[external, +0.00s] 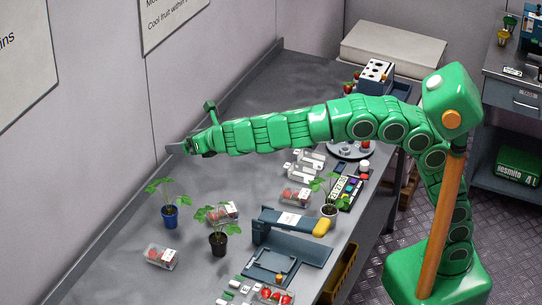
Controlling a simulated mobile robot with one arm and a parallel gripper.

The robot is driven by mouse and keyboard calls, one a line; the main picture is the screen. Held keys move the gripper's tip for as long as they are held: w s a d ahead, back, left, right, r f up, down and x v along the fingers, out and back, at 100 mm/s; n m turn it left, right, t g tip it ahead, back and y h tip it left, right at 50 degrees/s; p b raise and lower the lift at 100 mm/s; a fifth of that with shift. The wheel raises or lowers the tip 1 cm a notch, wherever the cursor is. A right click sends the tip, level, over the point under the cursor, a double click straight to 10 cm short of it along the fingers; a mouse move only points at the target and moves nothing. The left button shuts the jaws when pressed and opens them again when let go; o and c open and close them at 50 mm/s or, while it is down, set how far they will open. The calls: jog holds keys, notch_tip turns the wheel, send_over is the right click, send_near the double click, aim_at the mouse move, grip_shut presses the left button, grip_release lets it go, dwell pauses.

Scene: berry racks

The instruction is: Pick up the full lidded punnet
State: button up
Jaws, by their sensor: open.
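A clear punnet with red fruit and a white label (161,256) lies at the front left of the grey bench. A second such punnet (225,212) is behind the dark-potted plant, partly hidden by leaves. A third (296,196) is near the middle, left of a plant. I cannot tell from this view which of them are full and lidded. My gripper (174,148) is at the left end of my outstretched green arm, near the wall. It is open, appears empty and is well apart from the punnets.
Potted plants (169,215) (217,243) (329,209) stand among the punnets. A blue-grey sealer-like device (290,222) and an open fruit tray (274,296) are at the front. Empty-looking clear punnets (303,171) lie under my arm. The bench's left strip is clear.

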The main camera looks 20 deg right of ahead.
jog(key=s+a+f+n+g+y, duration=0.15)
jog(key=s+a+n, duration=0.25)
jog(key=s+a, duration=0.4)
send_near(167, 254)
jog(key=x, duration=0.4)
jog(key=shift+a+f, duration=0.3)
jog(key=shift+w+a+f, duration=0.25)
jog(key=shift+a, duration=0.15)
jog(key=shift+x, duration=3.4)
jog(key=shift+w+d+r, duration=0.1)
jog(key=shift+w, duration=0.05)
jog(key=c, duration=1.1)
jog(key=shift+r, duration=0.15)
jog(key=shift+n+y, duration=0.3)
jog(key=shift+y, duration=0.15)
notch_tip(167, 254, up, 24)
jog(key=shift+w+d+r, duration=0.15)
jog(key=shift+r, duration=0.05)
